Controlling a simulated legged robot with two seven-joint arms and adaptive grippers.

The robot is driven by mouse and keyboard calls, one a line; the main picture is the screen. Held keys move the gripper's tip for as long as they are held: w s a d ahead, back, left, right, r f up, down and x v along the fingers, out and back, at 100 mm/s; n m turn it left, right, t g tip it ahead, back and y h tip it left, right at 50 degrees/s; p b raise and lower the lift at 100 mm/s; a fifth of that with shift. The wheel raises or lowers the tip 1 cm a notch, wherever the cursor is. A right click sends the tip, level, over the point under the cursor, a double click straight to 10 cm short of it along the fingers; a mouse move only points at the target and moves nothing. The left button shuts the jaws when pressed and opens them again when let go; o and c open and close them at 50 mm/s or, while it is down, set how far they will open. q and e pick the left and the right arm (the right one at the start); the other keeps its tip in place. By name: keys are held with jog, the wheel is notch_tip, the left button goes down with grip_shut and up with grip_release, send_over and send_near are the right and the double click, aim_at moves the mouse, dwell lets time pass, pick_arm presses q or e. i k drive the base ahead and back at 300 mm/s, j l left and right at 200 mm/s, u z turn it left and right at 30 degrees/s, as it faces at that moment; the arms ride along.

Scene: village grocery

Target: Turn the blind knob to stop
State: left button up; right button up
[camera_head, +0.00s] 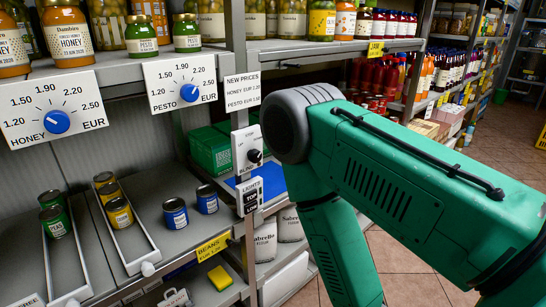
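The blind knob (254,156) is a small black knob on a white panel (239,143), mounted on the grey shelf post near the picture's middle. Lettering surrounds the knob, but it is too small to read surely, and I cannot tell which mark the knob points to. My green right arm comes in from the right, with its dark joint just right of the panel and a lower link running down out of the picture. Its gripper is not visible. My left arm and gripper are not in view.
Blue honey (57,121) and pesto (190,92) price dials are at left. Jars stand on the upper shelf; cans (175,213) and a yellow sponge (220,278) are lower. Tiled floor is open at right.

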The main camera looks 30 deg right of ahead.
aim_at(254, 156)
jog(key=z, duration=0.9)
